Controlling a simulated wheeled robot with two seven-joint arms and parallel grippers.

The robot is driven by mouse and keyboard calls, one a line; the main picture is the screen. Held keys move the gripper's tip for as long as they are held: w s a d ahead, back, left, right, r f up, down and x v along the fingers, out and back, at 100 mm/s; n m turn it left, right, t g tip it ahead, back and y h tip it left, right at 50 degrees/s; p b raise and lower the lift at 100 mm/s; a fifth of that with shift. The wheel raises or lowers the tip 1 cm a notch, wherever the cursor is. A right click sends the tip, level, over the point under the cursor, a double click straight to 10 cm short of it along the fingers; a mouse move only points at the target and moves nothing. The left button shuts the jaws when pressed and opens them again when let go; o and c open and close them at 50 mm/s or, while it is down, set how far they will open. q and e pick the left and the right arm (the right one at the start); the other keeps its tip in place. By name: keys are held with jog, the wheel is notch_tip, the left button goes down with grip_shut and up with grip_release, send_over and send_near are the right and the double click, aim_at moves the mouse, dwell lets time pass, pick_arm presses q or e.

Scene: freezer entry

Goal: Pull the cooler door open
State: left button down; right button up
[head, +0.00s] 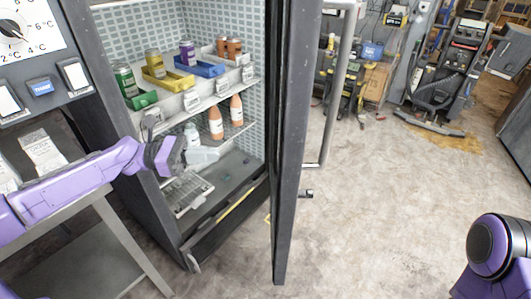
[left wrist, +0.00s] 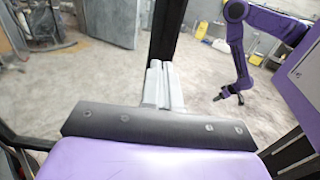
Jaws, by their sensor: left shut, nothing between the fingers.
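The cooler door (head: 293,130) stands wide open, swung out to the right and seen nearly edge-on. Its long grey bar handle (head: 340,95) is on the door's right-hand side, clear of both my grippers. The cooler (head: 225,170) is open at the front. My left gripper (head: 208,155) is at the cooler opening, left of the door and apart from it. Its pale fingers are shut and empty; they also show in the left wrist view (left wrist: 162,85). My right arm hangs at the upper right of the left wrist view, with its small dark gripper (left wrist: 230,92); its jaws are too small to read.
Inside the cooler, shelves hold cans in coloured trays (head: 200,69) and orange bottles (head: 236,109). A grey table (head: 85,255) stands below my left arm. A black machine (head: 455,75) stands at the back right. The floor (head: 390,200) right of the door is clear.

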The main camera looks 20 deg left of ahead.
pick_arm(q)
jog(key=x, duration=1.4)
jog(key=shift+d, duration=0.1)
